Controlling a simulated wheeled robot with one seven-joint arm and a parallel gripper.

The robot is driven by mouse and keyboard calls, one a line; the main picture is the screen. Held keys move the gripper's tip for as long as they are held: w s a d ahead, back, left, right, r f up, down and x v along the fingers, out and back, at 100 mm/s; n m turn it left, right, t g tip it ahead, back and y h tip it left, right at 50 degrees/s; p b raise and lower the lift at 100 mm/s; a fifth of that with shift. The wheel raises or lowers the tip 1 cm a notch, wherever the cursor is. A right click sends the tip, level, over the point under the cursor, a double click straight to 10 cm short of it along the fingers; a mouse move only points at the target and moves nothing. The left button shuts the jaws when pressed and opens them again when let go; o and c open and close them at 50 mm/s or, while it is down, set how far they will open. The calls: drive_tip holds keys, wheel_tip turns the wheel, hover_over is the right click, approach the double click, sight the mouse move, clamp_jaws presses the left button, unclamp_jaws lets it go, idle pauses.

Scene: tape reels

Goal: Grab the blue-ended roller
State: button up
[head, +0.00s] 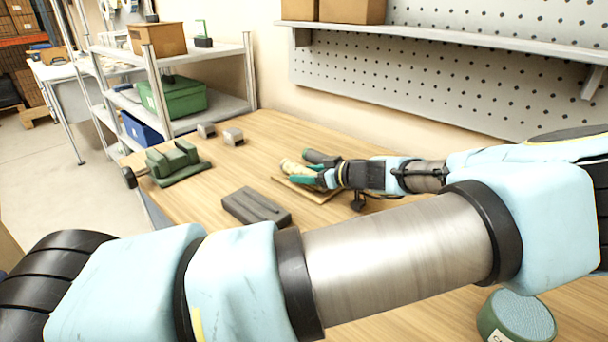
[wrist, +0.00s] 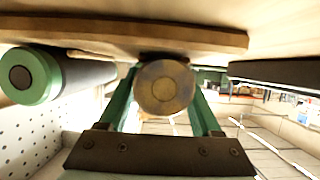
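A pale cream roller (head: 296,167) lies on a small wooden board (head: 316,195); its near end, a round brown cap (wrist: 164,88), faces the wrist camera. My gripper (head: 312,178) is low over the board, its teal fingers on either side of this roller, also in the wrist view (wrist: 164,105). I cannot tell whether the fingers press on it. A second, dark roller with a green end (wrist: 35,76) lies beside it, toward the wall; it also shows in the head view (head: 320,158). I see no blue end; the cream roller's far end is hidden in the wrist view.
A dark grey block (head: 256,207) lies in front of the board, and a green fixture (head: 178,162) stands at the left. Two small grey cubes (head: 233,137) lie toward the back. Bare tabletop lies between.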

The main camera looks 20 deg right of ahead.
clamp_jaws()
idle(0.3)
drive_tip(key=shift+r, duration=0.15)
